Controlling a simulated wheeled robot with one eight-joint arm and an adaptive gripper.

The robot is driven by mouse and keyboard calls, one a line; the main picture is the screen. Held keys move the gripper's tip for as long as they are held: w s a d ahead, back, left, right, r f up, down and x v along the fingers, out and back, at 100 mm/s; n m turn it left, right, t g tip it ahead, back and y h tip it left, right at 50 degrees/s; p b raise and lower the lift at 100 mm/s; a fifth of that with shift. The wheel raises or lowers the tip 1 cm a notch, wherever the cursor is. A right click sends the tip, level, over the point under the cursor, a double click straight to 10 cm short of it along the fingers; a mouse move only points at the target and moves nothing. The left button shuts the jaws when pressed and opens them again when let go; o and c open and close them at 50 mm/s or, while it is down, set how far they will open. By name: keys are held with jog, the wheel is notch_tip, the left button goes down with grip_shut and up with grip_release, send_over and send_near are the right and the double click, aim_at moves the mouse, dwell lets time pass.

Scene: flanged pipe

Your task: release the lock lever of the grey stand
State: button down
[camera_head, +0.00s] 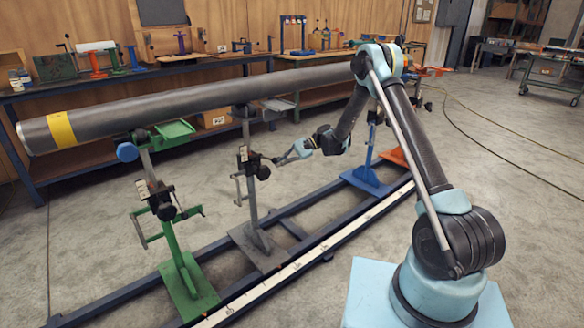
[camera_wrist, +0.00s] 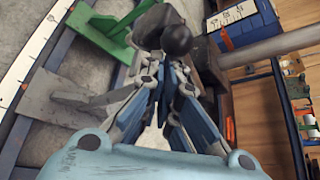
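The grey stand (camera_head: 249,190) rises from the floor rail under the long pipe (camera_head: 200,101), between the green and blue stands. Dark clamp parts and a black ball knob (camera_head: 263,173) are on its upright. My gripper (camera_head: 279,161) reaches in from the right, its tips close to these parts. In the wrist view, my gripper's fingers (camera_wrist: 167,72) converge, with a black ball knob (camera_wrist: 177,40) just beyond the tips. The fingertips are close together. I cannot tell whether the lever is between them or whether they touch it.
The green stand (camera_head: 176,250) with its crank is left of the grey one; the blue stand (camera_head: 369,172) is right. A dark floor rail (camera_head: 300,240) with a white scale runs beneath. Benches line the back wall. Open floor lies right.

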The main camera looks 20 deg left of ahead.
jog(key=r, duration=0.3)
jog(key=shift+w+a, duration=0.2)
jog(key=shift+r, duration=0.15)
dwell(0.4)
jog(key=w+d, duration=0.5)
jog(key=w, duration=0.3)
jog(key=shift+r, duration=0.45)
jog(key=shift+d, duration=0.1)
